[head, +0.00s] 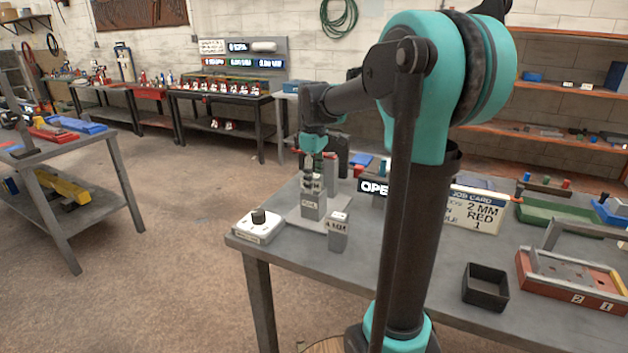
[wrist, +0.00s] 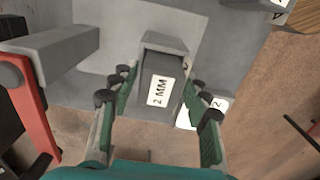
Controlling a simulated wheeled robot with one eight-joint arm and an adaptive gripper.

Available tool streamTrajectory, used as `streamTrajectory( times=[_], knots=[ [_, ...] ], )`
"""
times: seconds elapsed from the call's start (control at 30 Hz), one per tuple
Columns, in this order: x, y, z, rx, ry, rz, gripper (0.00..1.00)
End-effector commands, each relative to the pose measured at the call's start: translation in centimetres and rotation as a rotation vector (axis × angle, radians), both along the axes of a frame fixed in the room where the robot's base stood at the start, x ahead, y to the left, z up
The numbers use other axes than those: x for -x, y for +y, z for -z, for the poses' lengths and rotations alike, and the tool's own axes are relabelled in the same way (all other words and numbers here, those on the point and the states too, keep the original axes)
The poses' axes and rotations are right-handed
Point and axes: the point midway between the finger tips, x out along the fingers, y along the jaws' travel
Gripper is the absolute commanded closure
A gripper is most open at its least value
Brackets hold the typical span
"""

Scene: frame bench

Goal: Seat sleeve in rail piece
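A grey block (wrist: 160,80) with a white "2 MM" label shows in the wrist view between the fingers of my gripper (wrist: 160,92). Narrow gaps show between the finger pads and its sides, so my gripper looks open around it. In the head view my gripper (head: 313,164) points down over a small grey piece (head: 313,183) on a labelled grey block (head: 313,207). I cannot tell for sure which piece is the sleeve. A red-sided frame fixture (head: 530,275) marked 2 and 1 stands at the right. I cannot make out the rail piece clearly.
A dial box (head: 259,228) and another labelled grey block (head: 338,232) stand near the small piece. A black open bin (head: 485,287) stands front right. A job card (head: 477,209) reads "2 MM", "RED", "1". A green tray (head: 550,213) lies behind the fixture.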

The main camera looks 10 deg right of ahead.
Motion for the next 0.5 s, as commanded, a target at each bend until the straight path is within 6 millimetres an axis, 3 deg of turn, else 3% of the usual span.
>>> streamTrajectory(
  times=[0.33,0.5],
  knots=[
    [0.0,0.0,-0.1,0.0,0.0,0.0,0.44],
    [0.0,0.0,-1.5,0.0,0.0,0.0,0.44]
  ],
)
